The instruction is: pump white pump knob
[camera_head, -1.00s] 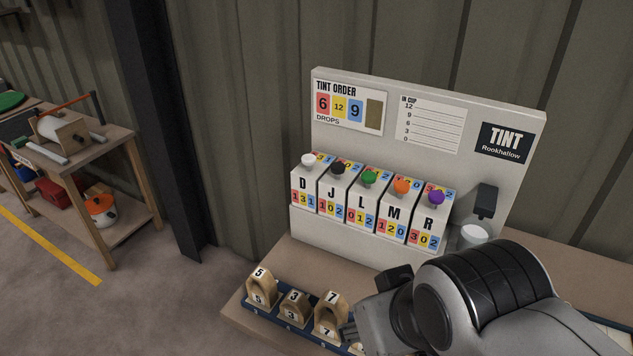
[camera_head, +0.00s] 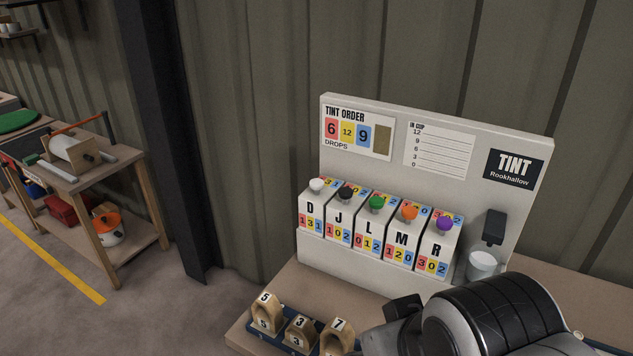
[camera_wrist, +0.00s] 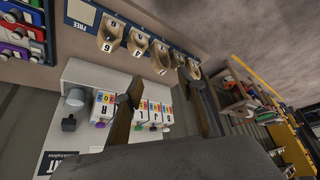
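The white pump knob (camera_head: 317,185) stands on top of the box marked D, the leftmost in a row of several pump boxes on the white tint stand (camera_head: 308,245). A black knob (camera_head: 346,193) is just to its right, then green, orange and purple ones. In the wrist view the picture is turned over and the knobs are small, with finger parts crossing the row. My gripper (camera_wrist: 162,80) is open there, its two fingers apart with nothing between them. In the head view my wrist is at the bottom right, apart from the knobs, and the fingertips cannot be made out.
A white cup (camera_head: 482,264) stands under a black spout (camera_head: 494,227) right of the boxes. The tint order board (camera_head: 357,132) shows 6, 12, 9. A side bench (camera_head: 88,180) stands at the left.

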